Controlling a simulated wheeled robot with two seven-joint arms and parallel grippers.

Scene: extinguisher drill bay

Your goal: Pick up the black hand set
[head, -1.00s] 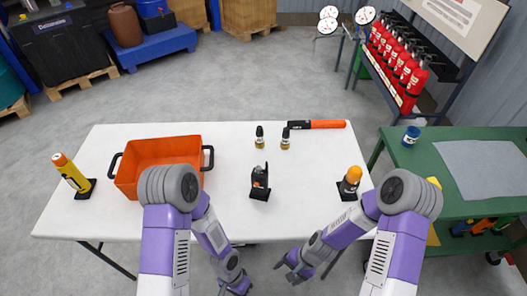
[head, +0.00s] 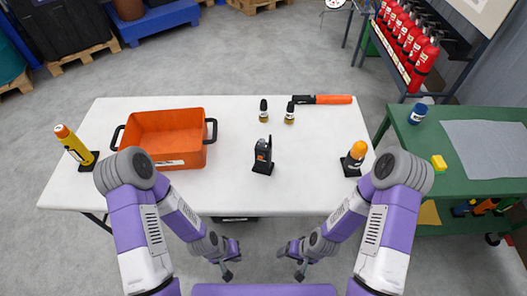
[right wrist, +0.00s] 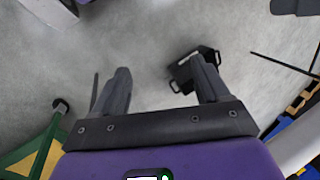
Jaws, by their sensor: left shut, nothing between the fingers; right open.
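My left gripper (head: 228,275) is shut and empty, below the table's front edge in the picture. My right gripper (head: 291,273) is open and empty, to the right of the left one and also short of the table. Its two spread fingers show in the right wrist view (right wrist: 160,75) over grey floor. Neither gripper touches the hand set.
The white table (head: 215,197) also holds an orange crate (head: 165,160), a yellow torch (head: 74,145), an orange-topped lamp (head: 355,158), two small dark-topped items (head: 277,110) and an orange-black baton (head: 325,99). A green bench (head: 440,205) stands right. The table around the hand set is clear.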

